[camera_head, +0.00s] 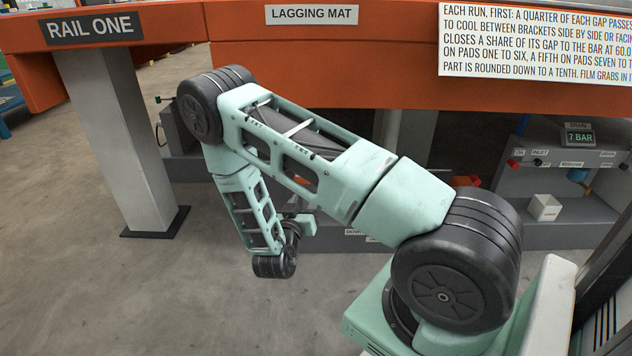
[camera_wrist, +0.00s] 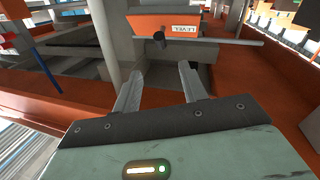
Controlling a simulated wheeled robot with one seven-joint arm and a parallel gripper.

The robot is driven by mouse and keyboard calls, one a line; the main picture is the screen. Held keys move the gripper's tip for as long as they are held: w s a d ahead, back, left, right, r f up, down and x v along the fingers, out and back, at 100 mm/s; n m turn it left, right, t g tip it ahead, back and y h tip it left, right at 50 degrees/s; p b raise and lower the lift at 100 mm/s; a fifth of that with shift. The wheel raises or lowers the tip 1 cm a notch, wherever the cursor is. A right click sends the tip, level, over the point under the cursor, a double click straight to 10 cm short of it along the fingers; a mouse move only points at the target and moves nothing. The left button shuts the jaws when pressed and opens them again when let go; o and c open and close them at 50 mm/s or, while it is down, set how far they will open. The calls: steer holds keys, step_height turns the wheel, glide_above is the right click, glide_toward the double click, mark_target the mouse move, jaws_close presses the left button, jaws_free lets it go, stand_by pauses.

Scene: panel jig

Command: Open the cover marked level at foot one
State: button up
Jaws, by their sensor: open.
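The cover marked LEVEL (camera_wrist: 215,23) is an orange plate with a white label, at the top middle of the wrist view. In the head view my arm hides most of the gripper, and I cannot make out this cover there.
An orange rail marked RAIL ONE (camera_head: 95,28) runs across the head view on a grey leg (camera_head: 115,140). A bench with a 7 BAR gauge (camera_head: 579,137) and a white cube (camera_head: 544,207) stands at right. A pale post (camera_wrist: 106,40) rises left of the cover.

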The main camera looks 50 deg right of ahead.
steer(key=shift+b+x, duration=2.8)
steer(key=shift+x, duration=4.05)
steer(key=shift+w, duration=0.15)
steer(key=shift+a, duration=0.1)
jaws_close()
